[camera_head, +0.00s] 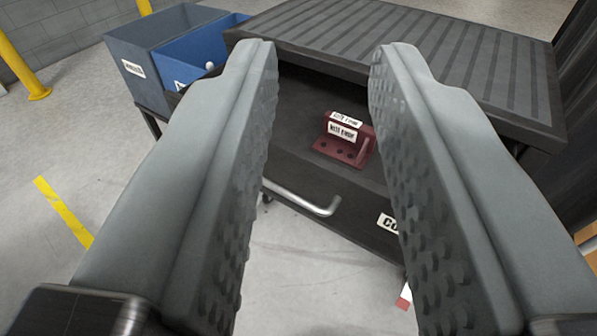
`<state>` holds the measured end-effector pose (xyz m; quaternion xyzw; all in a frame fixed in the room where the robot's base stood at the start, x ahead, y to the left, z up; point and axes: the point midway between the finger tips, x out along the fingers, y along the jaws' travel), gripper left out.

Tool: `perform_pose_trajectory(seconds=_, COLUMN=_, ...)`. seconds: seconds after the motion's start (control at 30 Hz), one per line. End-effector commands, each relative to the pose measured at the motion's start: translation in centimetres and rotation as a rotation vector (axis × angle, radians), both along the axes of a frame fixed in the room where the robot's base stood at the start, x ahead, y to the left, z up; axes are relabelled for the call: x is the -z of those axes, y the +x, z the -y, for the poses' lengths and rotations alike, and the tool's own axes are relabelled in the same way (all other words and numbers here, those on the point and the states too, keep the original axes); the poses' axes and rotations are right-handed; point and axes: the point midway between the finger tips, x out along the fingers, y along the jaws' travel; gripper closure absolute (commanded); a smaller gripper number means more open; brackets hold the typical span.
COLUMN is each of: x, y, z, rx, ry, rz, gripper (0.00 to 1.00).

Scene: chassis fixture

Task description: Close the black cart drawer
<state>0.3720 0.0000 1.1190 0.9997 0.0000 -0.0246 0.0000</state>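The black cart (420,45) has a ribbed top and stands ahead of me. Its black drawer (300,130) is pulled out below the top, with its inside in view. A silver bar handle (305,201) is on the drawer's front, partly hidden by my left finger. A dark red bracket with white labels (343,147) lies inside the drawer. My gripper (323,75) is open and empty. Its two grey padded fingers are wide apart, and the drawer and handle show between them. I cannot tell whether a finger touches the cart.
Blue bins (165,50) stand on a stand at the back left, beside the cart. A yellow post (22,65) stands at the far left. A yellow floor stripe (63,212) lies on the bare grey floor (300,270). Dark material is at the right edge.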

Motion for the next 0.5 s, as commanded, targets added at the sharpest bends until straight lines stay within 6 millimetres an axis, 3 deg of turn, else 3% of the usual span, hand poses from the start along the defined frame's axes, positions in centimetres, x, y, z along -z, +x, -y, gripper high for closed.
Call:
perform_pose_trajectory(seconds=0.03, x=0.0, y=0.0, z=0.0, rx=0.000, ry=0.000, rz=0.000, gripper=0.85)
perform_pose_trajectory(seconds=0.1, x=0.0, y=0.0, z=0.0, rx=0.000, ry=0.000, rz=-0.001, gripper=0.99)
perform_pose_trajectory(seconds=0.27, x=0.6, y=1.3, z=-0.5, rx=-0.017, ry=-0.021, rz=-0.036, gripper=1.00)
perform_pose_trajectory(seconds=0.5, x=3.5, y=6.7, z=-3.2, rx=-0.096, ry=-0.131, rz=-0.188, gripper=1.00)
